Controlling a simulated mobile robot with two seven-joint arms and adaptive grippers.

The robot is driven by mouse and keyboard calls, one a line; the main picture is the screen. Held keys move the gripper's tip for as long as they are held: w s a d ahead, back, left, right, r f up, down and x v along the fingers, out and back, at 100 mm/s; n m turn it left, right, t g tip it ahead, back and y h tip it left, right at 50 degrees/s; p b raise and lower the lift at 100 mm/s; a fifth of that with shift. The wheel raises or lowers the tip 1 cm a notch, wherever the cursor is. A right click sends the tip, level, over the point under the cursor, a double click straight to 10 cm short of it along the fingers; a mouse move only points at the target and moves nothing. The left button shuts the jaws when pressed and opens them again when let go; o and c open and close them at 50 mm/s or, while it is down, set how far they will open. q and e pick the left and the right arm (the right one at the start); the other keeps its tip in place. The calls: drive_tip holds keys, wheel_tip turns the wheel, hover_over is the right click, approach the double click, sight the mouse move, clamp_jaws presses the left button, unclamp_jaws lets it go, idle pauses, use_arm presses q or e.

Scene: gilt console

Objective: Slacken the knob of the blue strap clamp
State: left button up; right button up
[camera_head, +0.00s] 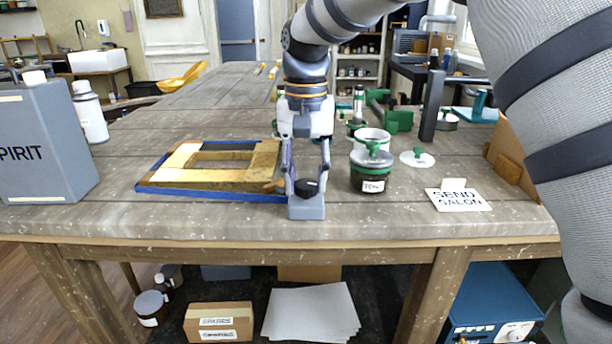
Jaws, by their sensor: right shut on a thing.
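A blue strap (215,194) runs around a pale wooden and gilt frame (185,158) lying flat on the bench. At the frame's front right corner stands the grey-blue clamp body (306,210), with a black knob (307,187) on top. My right gripper (306,184) comes down from above, with one finger on each side of the knob, and is shut on it. The fingers hide the knob's sides and part of the frame's right edge. My left gripper is not in view.
A "SEND SALON" card (459,200) lies further right. A grey "SPIRIT" can (42,145) and a white bottle (91,113) stand at the left. The bench front left of the clamp is clear.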

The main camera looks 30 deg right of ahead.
drive_tip(key=n, duration=0.5)
drive_tip(key=shift+n, duration=0.3)
drive_tip(key=n, duration=1)
drive_tip(key=shift+n, duration=0.4)
drive_tip(key=n, duration=0.4)
drive_tip(key=shift+n, duration=0.6)
drive_tip(key=o, duration=1.2)
drive_tip(key=shift+c, duration=0.2)
